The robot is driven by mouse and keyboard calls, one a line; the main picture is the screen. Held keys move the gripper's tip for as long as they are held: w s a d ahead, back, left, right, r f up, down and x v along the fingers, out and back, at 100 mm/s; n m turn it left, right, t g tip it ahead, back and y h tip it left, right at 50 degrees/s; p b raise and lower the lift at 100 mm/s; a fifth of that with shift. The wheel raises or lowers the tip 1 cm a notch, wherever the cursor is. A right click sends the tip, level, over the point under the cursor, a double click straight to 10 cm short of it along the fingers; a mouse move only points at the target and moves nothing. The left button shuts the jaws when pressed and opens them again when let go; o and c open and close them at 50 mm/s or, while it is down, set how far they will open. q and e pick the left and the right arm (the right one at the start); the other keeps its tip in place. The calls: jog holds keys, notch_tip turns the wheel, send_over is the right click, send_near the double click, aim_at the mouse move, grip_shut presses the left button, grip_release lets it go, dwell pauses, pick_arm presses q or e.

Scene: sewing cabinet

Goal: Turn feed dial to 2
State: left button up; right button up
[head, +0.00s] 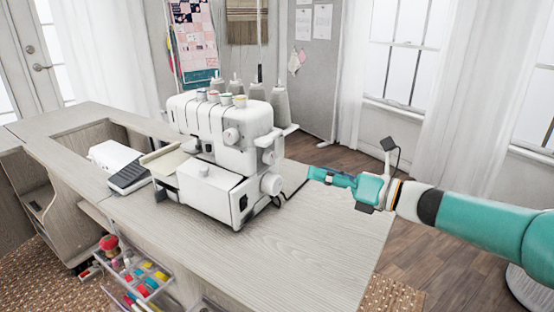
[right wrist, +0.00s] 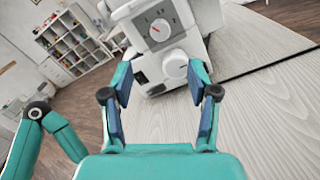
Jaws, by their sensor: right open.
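The white sewing machine (head: 225,150) stands on the cabinet top. On its right end are a round dial (head: 269,157) and, below it, a larger white knob (head: 271,184). In the right wrist view the dial face (right wrist: 160,30) has a red pointer and small marks, too small to read. The white knob (right wrist: 175,64) shows below it, between my fingers in the picture. My right gripper (head: 312,174) is open and empty, to the right of the machine, pointing at its end and apart from it. Its two fingers also show in the right wrist view (right wrist: 160,85). My left gripper is not seen.
A dark cable (head: 290,194) runs across the wooden top (head: 300,235) right of the machine. Thread cones (head: 280,104) stand behind it. A white foot pedal (head: 122,165) lies to its left. The front right of the top is clear.

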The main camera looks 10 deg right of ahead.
aim_at(273, 158)
jog(key=x, duration=1.1)
jog(key=shift+w+a, duration=0.2)
jog(key=shift+w, duration=0.1)
grip_shut()
